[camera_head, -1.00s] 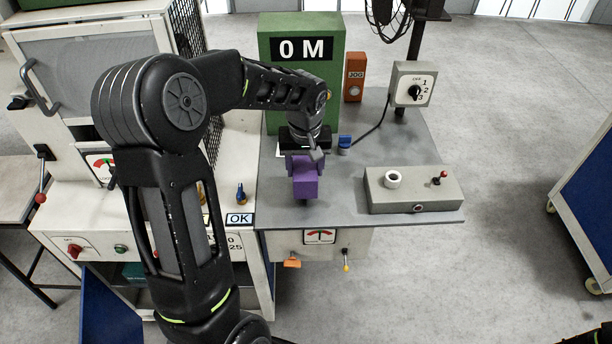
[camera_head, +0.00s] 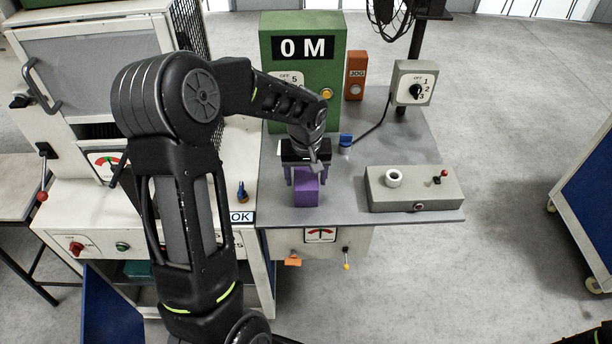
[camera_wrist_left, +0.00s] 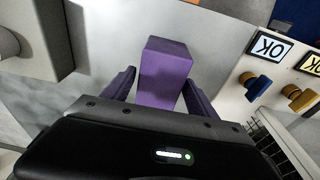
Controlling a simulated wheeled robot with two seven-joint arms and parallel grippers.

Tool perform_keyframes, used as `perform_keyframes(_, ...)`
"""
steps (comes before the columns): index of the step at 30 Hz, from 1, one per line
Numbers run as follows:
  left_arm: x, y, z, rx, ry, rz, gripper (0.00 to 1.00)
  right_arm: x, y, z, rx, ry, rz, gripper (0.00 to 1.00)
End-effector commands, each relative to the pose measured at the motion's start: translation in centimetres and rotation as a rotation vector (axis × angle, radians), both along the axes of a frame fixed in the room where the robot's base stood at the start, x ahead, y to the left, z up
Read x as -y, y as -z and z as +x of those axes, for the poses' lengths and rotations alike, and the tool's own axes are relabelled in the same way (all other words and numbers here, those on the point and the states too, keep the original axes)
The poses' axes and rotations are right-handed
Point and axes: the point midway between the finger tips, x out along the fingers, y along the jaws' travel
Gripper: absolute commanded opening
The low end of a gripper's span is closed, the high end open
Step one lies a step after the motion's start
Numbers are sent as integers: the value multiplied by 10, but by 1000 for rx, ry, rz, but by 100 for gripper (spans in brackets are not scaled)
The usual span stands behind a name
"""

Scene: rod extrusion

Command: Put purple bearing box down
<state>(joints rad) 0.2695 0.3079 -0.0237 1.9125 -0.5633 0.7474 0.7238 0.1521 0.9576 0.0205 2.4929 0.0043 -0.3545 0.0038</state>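The purple bearing box (camera_head: 306,192) appears to stand upright on the grey tabletop (camera_head: 345,205), near its front left part. My left gripper (camera_head: 306,176) is above it with its purple fingers spread, one on each side of the box's upper part. In the left wrist view the box (camera_wrist_left: 165,75) lies between the fingertips of the left gripper (camera_wrist_left: 160,78), with narrow gaps beside it, so the fingers look open. The box's far side is hidden.
A grey control box (camera_head: 415,190) with a white ring and red lever stands to the right. The green machine (camera_head: 305,105) is behind. A blue-capped piece (camera_head: 345,142) stands behind right. Tabletop between the purple box and the control box is clear.

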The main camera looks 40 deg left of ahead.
Motion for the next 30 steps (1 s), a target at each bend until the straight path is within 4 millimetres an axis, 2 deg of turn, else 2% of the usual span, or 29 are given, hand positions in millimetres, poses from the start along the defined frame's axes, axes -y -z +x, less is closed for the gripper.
perform_keyframes(3, 0, 0, 0, 0, 0, 0, 76, 0, 0, 0, 0, 0, 0, 100)
perform_keyframes(11, 0, -2, 0, 0, 0, 0, 76, 0, -1, 0, 0, 0, 0, 100)
perform_keyframes(16, 0, -12, 0, 2, -1, 1, 76, 0, -1, 0, 0, 0, -1, 100)
perform_keyframes(20, 2, -31, -2, 5, -1, 1, 76, 0, 2, 0, 0, 0, 0, 100)
perform_keyframes(30, 9, -100, -11, 5, -1, 0, 76, 0, 7, 1, 3, -1, 3, 100)
